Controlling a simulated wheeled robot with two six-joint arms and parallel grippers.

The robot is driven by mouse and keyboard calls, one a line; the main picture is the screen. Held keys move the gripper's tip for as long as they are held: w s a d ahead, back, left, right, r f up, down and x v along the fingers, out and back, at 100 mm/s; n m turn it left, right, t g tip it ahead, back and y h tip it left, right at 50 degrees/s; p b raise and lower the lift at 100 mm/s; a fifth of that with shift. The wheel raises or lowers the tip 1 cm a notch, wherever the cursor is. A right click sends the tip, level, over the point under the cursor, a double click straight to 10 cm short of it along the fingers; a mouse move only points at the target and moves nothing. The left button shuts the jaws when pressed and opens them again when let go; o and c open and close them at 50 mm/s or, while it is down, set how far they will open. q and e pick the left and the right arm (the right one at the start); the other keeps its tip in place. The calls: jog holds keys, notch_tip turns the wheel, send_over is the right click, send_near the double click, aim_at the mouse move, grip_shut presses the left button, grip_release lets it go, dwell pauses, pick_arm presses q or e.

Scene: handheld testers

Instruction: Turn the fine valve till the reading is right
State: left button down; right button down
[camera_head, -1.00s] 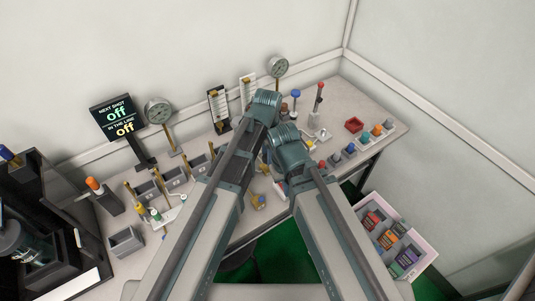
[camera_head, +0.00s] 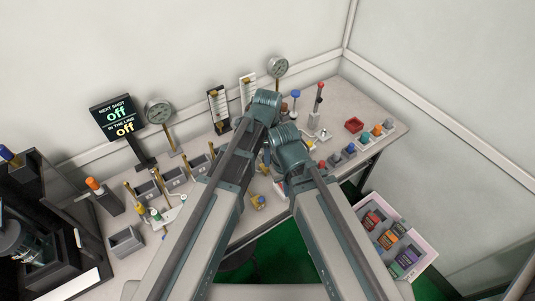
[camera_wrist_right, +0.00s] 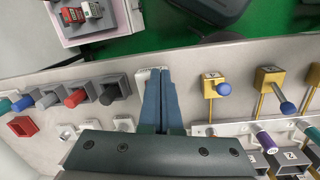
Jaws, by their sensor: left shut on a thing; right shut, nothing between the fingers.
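My left gripper (camera_head: 265,101) is at the back of the bench, close to the far round gauge (camera_head: 278,67) and a white scale panel (camera_head: 247,90). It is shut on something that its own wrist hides. I cannot tell the fine valve apart; a blue-topped lever (camera_head: 295,94) and a red-topped lever (camera_head: 320,88) stand just right of that gripper. The gauge needle is too small to read. My right gripper (camera_head: 288,147) is nearer the front edge. In the right wrist view its fingers (camera_wrist_right: 160,75) are together and empty, above the bench.
A second gauge (camera_head: 158,110) and a sign (camera_head: 117,113) reading "off" twice stand at left. Yellow blocks with blue knobs (camera_wrist_right: 222,88) are beside my right fingers. A row of coloured knobs (camera_head: 365,137) is at right. A bin (camera_head: 428,250) hangs low at right.

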pick_arm(q)
jog(key=shift+m, duration=0.5)
jog(key=shift+c, duration=1.9)
grip_release()
notch_tip(320, 180, up, 14)
jog(key=p, duration=1.4)
pick_arm(e)
notch_tip(320, 180, up, 14)
pick_arm(q)
jog(key=shift+f, duration=0.15)
pick_arm(e)
jog(key=shift+f, duration=0.1)
